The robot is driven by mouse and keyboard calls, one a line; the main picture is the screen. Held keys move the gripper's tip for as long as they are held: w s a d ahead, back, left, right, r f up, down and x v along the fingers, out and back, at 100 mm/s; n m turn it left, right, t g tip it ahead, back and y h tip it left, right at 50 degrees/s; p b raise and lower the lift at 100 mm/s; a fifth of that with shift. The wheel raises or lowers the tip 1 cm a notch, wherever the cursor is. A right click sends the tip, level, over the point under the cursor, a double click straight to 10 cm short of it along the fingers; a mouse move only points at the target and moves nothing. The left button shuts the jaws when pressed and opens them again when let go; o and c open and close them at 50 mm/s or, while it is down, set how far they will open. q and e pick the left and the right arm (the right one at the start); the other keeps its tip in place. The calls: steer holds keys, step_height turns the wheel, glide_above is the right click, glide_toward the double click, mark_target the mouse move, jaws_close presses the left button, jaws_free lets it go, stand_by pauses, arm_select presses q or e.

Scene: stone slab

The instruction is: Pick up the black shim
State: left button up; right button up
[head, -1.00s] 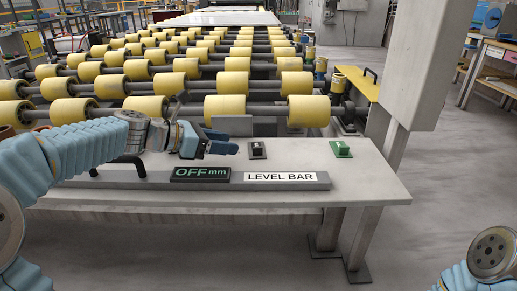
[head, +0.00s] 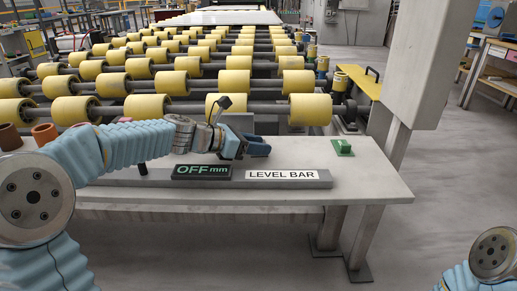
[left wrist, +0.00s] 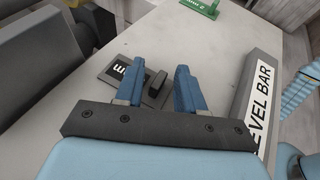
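The black shim is a dark flat plate with a white label and an upright black grip. In the left wrist view the shim (left wrist: 116,72) lies on the pale slab, its grip between my two blue fingers. My left gripper (left wrist: 160,66) is open around the grip, with gaps visible on both sides. In the head view my left gripper (head: 258,146) is low over the slab (head: 375,185) and hides the shim. My right gripper is outside both views.
A green shim (head: 342,147) sits to the right on the slab. The level bar (head: 240,182), with a display reading OFF mm, lies along the front. Yellow rollers (head: 310,108) stand behind. Reddish-brown cylinders (head: 44,133) are at the far left.

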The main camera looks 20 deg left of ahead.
arm_select(q)
jaws_close()
